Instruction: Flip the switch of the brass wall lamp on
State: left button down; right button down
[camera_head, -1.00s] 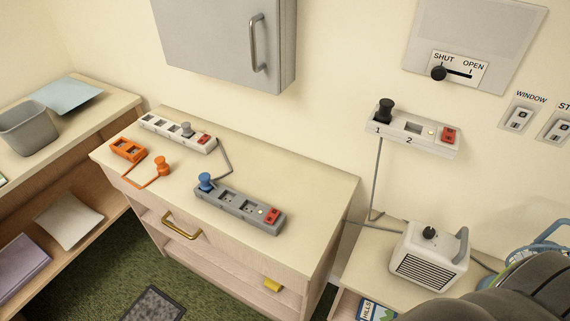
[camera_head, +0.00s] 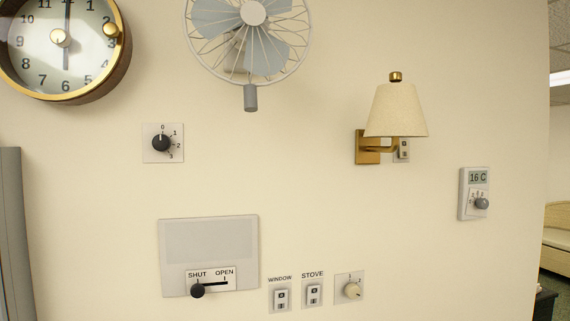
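The brass wall lamp (camera_head: 368,147) is on the wall right of centre, with a cream shade (camera_head: 396,111) and a brass knob on top. A small wall switch (camera_head: 404,150) sits just under the shade, right of the brass plate and behind the lamp arm. The shade hides its upper part, and its position is too small to tell. The shade does not visibly glow. Neither of my grippers is in view.
Switches labelled WINDOW (camera_head: 281,298) and STOVE (camera_head: 314,293) and a cream dial (camera_head: 351,290) are low on the wall. A SHUT/OPEN slider (camera_head: 198,291), a black dial (camera_head: 161,143), a fan (camera_head: 250,40), a clock (camera_head: 60,60) and a thermostat (camera_head: 474,193) are around.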

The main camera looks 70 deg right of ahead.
aim_at(404, 147)
jog(key=z, duration=2.8)
